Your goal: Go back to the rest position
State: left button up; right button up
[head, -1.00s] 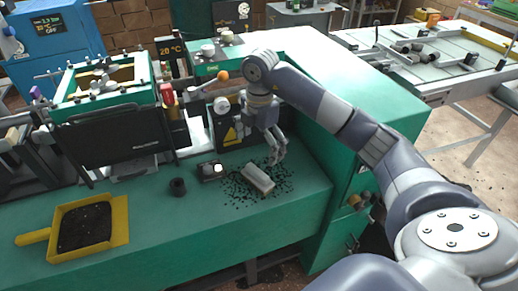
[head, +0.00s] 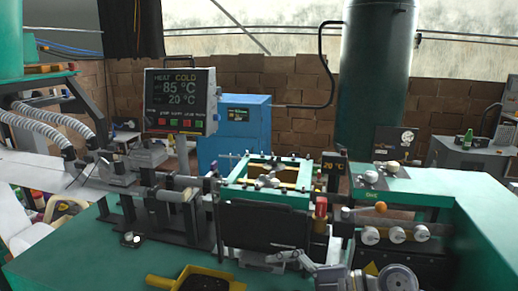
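My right gripper (head: 287,258) shows at the bottom of the head view, in front of the dark panel of the green-framed machine. Its wrist and a grey round arm joint of mine are at the bottom edge, right of centre. The fingers are small and dark against the panel, and I cannot tell if they are open or shut. Nothing can be made out between them. My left gripper is not in view.
A yellow dustpan (head: 160,282) with dark material is cut off by the bottom edge. The green-framed machine (head: 235,196) stands behind my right gripper. The green bench (head: 75,262) is bare at lower left.

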notch_tip(320, 180, up, 6)
jog(key=a+m+t+y, duration=0.2)
jog(key=t+y, duration=0.1)
jog(key=y, duration=0.1)
jog(key=w+d+r+m+t+h, duration=0.35)
jog(key=d+m+t+h, duration=0.35)
jog(key=m+t, duration=0.5)
jog(key=s+d+f+m+g+h, duration=0.2)
jog(key=s+d+f+m+h, duration=0.1)
jog(key=d+f+m+h, duration=0.85)
jog(key=s+f+n+g, duration=0.1)
jog(key=s+f+g, duration=0.5)
jog(key=s+f, duration=0.5)
jog(key=s+f+n+g, duration=0.1)
jog(key=s+f+g, duration=0.7)
jog(key=s, duration=0.6)
notch_tip(320, 180, down, 27)
jog(key=s, duration=0.1)
jog(key=s+d+f+g, duration=0.1)
jog(key=s+d+f, duration=0.2)
jog(key=s+f, duration=1.3)
jog(key=shift+s+d+f, duration=0.15)
jog(key=shift+s+f, duration=0.2)
jog(key=shift+s, duration=0.25)
